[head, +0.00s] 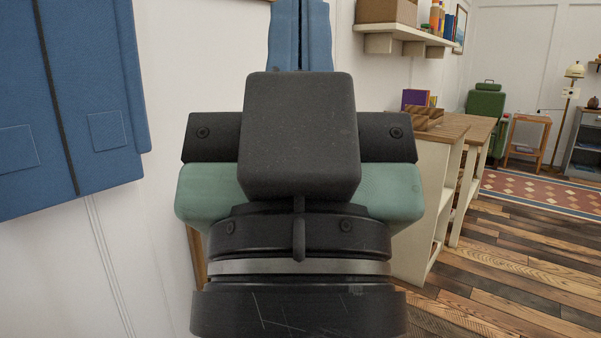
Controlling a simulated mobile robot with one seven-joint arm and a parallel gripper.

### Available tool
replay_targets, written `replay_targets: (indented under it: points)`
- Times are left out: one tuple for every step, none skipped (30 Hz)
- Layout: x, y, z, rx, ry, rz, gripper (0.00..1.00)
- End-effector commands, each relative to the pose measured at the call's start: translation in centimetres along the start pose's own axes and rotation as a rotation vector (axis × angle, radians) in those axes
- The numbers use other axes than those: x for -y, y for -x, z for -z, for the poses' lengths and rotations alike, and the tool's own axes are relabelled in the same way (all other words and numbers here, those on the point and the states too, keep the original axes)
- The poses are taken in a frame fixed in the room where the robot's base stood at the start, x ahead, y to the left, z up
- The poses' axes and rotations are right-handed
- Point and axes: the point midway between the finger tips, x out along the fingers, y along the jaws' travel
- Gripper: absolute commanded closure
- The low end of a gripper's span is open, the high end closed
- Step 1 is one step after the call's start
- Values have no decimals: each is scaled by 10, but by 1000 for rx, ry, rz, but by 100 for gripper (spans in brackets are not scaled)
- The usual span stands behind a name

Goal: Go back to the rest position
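My gripper (300,135) fills the middle of the head view, seen from behind. It has a dark block, a black crossbar with screws and a pale green housing, above a black wrist with a light ring. Its fingertips are hidden behind its own body, so I cannot tell whether it is open or shut, or whether it holds anything.
Blue jackets or cloths hang on the white wall at left (70,100) and behind my gripper (300,35). A wall shelf (420,37) carries a box and books. A wood-topped white cabinet (425,210) stands at right. Plank floor (500,260) and a patterned rug (545,190) lie open beyond.

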Motion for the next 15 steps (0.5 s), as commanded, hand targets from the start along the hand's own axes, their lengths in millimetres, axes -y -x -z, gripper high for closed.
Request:
replay_targets:
  points:
    - [0,-25,24,0,1,0,100]
    - [0,-32,30,1,1,0,100]
    - [0,-41,38,2,1,0,100]
    - [0,-48,44,2,1,0,100]
    - [0,-55,50,3,1,0,100]
    - [0,-64,59,3,1,1,100]
    - [0,-71,65,4,2,1,100]
    - [0,-78,71,4,2,1,100]
    - [0,-87,79,4,2,1,100]
    - [0,-94,86,5,2,1,100]
    - [0,-100,92,5,2,1,100]
    - [0,-109,100,5,2,1,100]
    - [0,-116,106,5,2,1,100]
    - [0,-123,113,6,2,1,100]
    - [0,-132,121,6,2,1,100]
